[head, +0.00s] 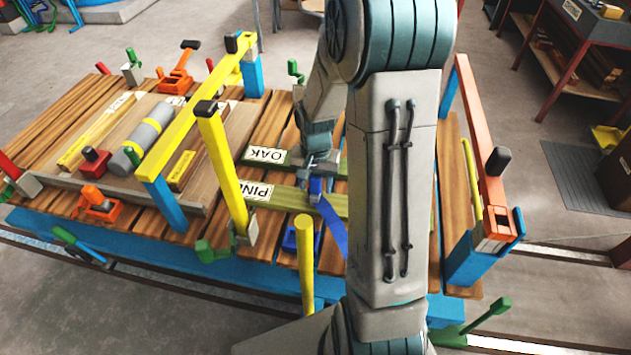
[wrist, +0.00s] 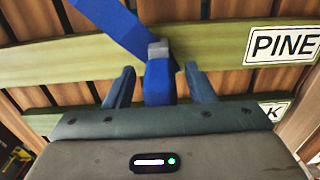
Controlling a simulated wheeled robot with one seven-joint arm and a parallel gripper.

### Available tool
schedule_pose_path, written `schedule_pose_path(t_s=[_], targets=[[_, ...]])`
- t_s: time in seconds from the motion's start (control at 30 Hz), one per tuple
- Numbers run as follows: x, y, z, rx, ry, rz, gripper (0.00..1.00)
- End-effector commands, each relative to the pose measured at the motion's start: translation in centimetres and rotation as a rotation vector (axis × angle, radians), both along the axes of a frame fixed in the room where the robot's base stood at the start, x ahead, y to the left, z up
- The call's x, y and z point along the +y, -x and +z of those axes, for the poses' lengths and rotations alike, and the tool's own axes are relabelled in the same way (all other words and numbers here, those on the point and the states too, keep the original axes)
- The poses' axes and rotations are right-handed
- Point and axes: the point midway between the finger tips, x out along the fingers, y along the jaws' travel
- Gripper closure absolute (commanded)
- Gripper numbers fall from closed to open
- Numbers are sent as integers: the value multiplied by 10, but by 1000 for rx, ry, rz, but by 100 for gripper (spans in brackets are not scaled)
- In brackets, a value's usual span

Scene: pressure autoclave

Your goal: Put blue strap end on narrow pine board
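The blue strap end (head: 316,189), a blue block with a grey tip, is at the narrow green board marked PINE (head: 285,198). In the wrist view the strap end (wrist: 159,82) shows in front of the pine board (wrist: 60,62), its grey tip overlapping the board; I cannot tell whether it touches. The blue strap (wrist: 112,20) trails from the tip across the board. My gripper (wrist: 159,72) has its fingers on both sides of the strap end, with a narrow gap visible at each side, so it looks open. My arm hides the board's right part in the head view.
A green board marked OAK (head: 265,156) lies behind the pine one on the slatted wooden deck. A yellow post (head: 305,265) stands in front, and a yellow rail frame (head: 222,165) stands left. An orange rail (head: 480,150) bounds the right.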

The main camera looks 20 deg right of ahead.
Motion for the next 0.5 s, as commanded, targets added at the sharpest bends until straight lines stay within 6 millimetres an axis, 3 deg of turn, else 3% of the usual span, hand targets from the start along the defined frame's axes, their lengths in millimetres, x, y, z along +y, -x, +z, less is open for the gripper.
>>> schedule_pose_path(t_s=[0.33,0.5], targets=[[0,0,5,0,0,0,51],[0,-1,32,-5,2,-1,51]])
